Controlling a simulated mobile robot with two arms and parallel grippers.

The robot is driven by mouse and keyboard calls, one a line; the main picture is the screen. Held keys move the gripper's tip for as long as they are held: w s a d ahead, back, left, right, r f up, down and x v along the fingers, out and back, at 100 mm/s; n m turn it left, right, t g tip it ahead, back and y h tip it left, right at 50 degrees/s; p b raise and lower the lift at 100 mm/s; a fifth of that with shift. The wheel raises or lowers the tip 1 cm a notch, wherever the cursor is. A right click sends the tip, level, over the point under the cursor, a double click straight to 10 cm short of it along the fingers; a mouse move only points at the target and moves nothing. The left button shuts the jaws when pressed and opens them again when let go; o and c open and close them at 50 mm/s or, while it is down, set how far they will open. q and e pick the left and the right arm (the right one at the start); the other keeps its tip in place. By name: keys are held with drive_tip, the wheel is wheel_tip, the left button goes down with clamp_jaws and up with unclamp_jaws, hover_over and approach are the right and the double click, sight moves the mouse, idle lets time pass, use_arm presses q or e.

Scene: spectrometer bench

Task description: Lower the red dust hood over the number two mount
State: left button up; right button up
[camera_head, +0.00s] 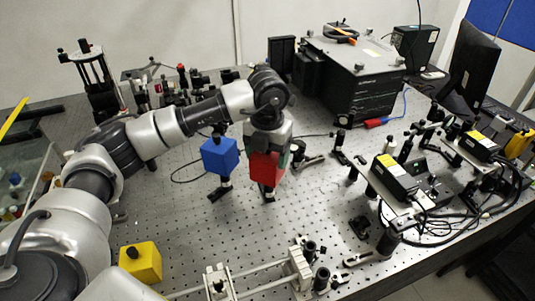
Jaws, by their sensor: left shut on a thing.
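The red dust hood (266,170) is a red block in the middle of the bench. My left gripper (268,150) comes down on it from above and is shut on it, with the fingertips largely hidden by the hood and the wrist. A dark post base (267,192) shows directly below the hood; I cannot tell whether the hood is around the post or just above it. No mount number can be read. My right gripper is not in view.
A blue block (219,156) sits on a post just left of the red hood. A green patch (285,158) shows behind it. A yellow block (141,262) stands front left. A rail assembly (245,280) lies in front; black-and-yellow boxes (395,174) stand right.

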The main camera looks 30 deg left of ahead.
use_arm(q)
drive_tip(key=o, duration=1)
drive_tip(key=shift+c, duration=0.2)
drive_tip(key=shift+r, duration=0.1)
wheel_tip(320, 180, up, 10)
drive_tip(key=shift+f+b, duration=0.25)
drive_tip(key=shift+b, duration=0.5)
drive_tip(key=shift+r, duration=0.6)
